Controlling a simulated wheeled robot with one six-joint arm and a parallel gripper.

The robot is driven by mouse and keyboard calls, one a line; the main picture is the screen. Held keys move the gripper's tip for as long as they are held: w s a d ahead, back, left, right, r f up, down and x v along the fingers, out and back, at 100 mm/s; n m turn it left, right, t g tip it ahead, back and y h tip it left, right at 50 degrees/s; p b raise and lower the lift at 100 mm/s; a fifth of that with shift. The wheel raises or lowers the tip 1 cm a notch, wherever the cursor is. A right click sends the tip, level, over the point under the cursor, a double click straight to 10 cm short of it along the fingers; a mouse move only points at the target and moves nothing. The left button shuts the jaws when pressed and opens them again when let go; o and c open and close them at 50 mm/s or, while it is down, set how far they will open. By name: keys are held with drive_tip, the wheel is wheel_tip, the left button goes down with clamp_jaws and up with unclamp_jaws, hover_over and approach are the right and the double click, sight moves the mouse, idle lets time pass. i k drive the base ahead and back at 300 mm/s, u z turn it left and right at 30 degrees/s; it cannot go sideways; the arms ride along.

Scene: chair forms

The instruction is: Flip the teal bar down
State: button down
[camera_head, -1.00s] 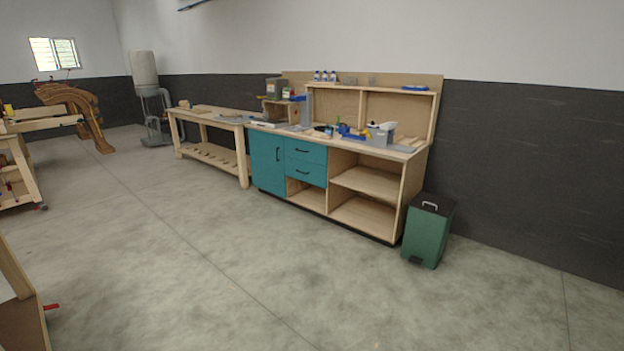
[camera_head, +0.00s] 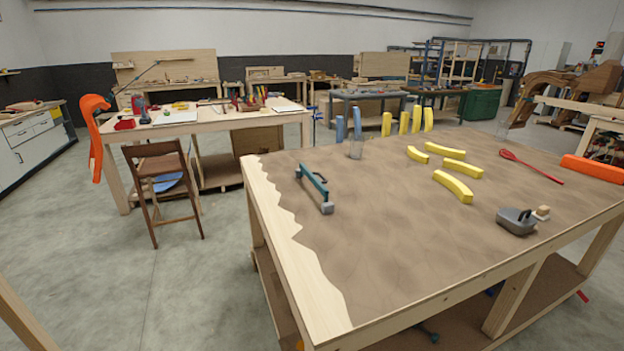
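The teal bar (camera_head: 313,181) is at the left part of the near workbench. It slants from the back left toward the front right. A grey block (camera_head: 327,208) is at its near end, and a dark handle-like loop (camera_head: 320,176) shows beside it. I cannot tell whether the bar lies flat or is held slightly above the bench top.
The near workbench (camera_head: 400,265) has a brown top. A wooden chair (camera_head: 160,180) stands to the left.

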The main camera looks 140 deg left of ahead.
sight(325, 192)
drive_tip(key=u, duration=2.4)
drive_tip(key=i, duration=4.1)
drive_tip(key=u, duration=2.05)
